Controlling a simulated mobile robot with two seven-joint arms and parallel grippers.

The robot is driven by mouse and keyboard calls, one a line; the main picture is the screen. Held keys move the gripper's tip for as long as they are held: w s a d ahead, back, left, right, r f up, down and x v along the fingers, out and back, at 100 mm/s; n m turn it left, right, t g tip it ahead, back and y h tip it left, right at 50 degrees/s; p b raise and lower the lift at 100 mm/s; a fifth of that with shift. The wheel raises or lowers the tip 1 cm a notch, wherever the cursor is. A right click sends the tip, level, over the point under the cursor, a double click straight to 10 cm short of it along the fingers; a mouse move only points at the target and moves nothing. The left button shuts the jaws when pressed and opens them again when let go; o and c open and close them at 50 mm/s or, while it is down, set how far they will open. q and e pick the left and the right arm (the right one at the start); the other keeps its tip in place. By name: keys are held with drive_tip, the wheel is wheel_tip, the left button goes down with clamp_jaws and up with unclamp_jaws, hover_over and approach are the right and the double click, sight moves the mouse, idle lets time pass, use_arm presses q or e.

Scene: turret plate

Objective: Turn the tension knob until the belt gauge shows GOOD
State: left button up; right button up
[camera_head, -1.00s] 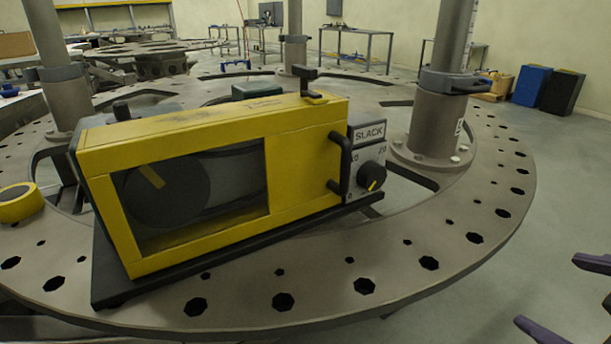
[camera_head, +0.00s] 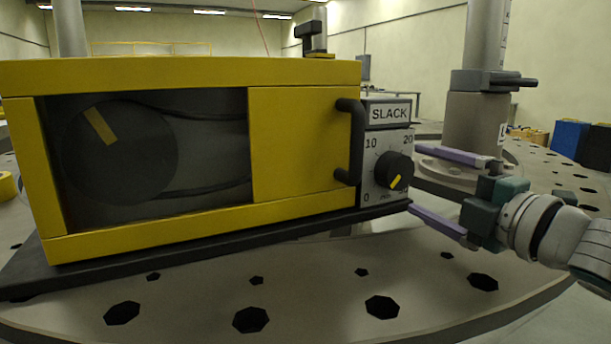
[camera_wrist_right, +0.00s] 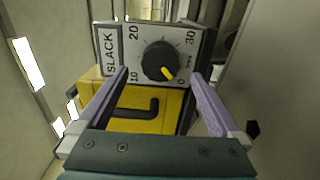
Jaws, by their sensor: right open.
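The black tension knob (camera_head: 394,171) sits on a light dial panel (camera_head: 374,193) at the right end of the yellow machine (camera_head: 300,140). Its yellow pointer aims down-left in the head view, near the 0 end of the scale. The gauge sign (camera_head: 389,114) above it reads SLACK; it also shows in the right wrist view (camera_wrist_right: 110,50). My right gripper (camera_head: 412,179) is open, its purple fingers pointing at the panel. In the right wrist view, the fingers lie on either side of the knob (camera_wrist_right: 158,60), with gaps to it. My left gripper is out of view.
A black handle (camera_head: 350,140) stands out from the machine just left of the panel. Behind the window is a dark wheel (camera_head: 120,151) with a yellow mark. The machine's black base (camera_head: 200,242) rests on a metal plate (camera_head: 320,285) with holes. A grey post (camera_head: 474,122) stands behind my right gripper.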

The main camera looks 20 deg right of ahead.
sight(401, 173)
drive_tip(key=shift+w+a+b, duration=0.2)
drive_tip(key=shift+w+b, duration=0.2)
drive_tip(key=shift+w, duration=2.15)
drive_tip(key=shift+c, duration=1.4)
drive_tip(key=c, duration=1)
drive_tip(key=shift+c, duration=0.2)
